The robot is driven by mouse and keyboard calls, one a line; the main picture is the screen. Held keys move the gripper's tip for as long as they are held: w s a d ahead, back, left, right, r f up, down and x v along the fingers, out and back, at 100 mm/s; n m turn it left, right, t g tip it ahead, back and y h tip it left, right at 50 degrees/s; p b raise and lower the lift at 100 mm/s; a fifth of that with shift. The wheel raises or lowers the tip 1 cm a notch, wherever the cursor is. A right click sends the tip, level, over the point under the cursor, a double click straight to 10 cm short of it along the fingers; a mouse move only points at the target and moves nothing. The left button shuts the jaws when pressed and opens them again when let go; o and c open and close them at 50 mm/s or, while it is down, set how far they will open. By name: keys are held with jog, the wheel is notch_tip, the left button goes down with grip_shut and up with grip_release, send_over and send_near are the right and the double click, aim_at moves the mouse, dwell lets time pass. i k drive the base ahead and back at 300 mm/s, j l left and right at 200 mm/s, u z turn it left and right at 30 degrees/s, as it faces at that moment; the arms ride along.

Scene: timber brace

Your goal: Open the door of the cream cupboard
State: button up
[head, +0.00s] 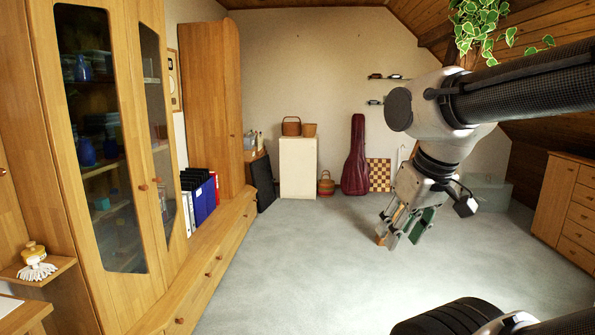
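My gripper (388,241) hangs from my arm right of the middle, pointing down and to the left. It is in the air, well in front of the cupboard and to its right, and touches nothing that I can see. Its fingers are seen at a slant, so their opening is unclear.
A wooden cabinet wall with glass doors (100,150) and a low drawer bench line the left. A wine-red instrument case (355,160) and a checkered board (379,174) stand right of the cupboard, a basket (326,184) beside it. The grey carpet (290,260) is clear.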

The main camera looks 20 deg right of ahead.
aim_at(298, 157)
jog(key=i+l+z, duration=0.2)
jog(key=i, duration=0.15)
jog(key=i+l+z, duration=0.2)
jog(key=i, duration=0.15)
jog(key=i+z, duration=0.4)
jog(key=i, duration=3.1)
jog(key=i+l, duration=0.1)
jog(key=i, duration=1.4)
jog(key=i+u, duration=0.1)
jog(key=i, duration=1.4)
jog(key=i+l+u, duration=0.1)
jog(key=i+u, duration=0.15)
jog(key=i, duration=0.2)
jog(key=i+l+u, duration=0.2)
jog(key=i, duration=0.2)
